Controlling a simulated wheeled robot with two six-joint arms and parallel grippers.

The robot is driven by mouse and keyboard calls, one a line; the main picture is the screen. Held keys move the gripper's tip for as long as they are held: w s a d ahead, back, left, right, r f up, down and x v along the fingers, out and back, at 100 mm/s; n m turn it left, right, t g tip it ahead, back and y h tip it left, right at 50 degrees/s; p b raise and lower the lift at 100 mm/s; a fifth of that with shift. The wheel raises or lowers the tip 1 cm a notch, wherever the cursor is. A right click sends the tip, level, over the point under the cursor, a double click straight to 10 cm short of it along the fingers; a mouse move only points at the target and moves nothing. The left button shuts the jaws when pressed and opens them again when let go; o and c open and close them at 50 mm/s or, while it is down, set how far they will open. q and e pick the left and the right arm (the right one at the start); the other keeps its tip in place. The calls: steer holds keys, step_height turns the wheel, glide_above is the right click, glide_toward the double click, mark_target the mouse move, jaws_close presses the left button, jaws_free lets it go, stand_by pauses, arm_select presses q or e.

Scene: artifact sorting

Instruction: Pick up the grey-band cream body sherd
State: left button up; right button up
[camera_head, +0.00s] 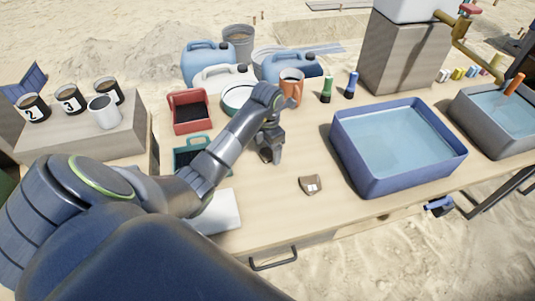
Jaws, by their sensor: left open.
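A small brown sherd (311,184) with a whitish marked patch lies flat on the wooden table, left of the blue water basin. I cannot make out a grey band or cream body on it. My left gripper (271,157) is open and points down over the table, up and left of this sherd and apart from it. A dark brownish shape shows at its fingertips; I cannot tell whether it is a finger or another sherd. My right gripper is not in view.
The blue basin (341,149) of water stands right of the sherd. A red tray (191,94) and a green tray (184,142), partly behind my arm, stand left. An orange mug (292,84) and bottles (326,90) stand behind. The table around the brown sherd is clear.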

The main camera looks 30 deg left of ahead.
arm_select(q)
steer(key=shift+f, duration=0.25)
steer(key=c, duration=1.1)
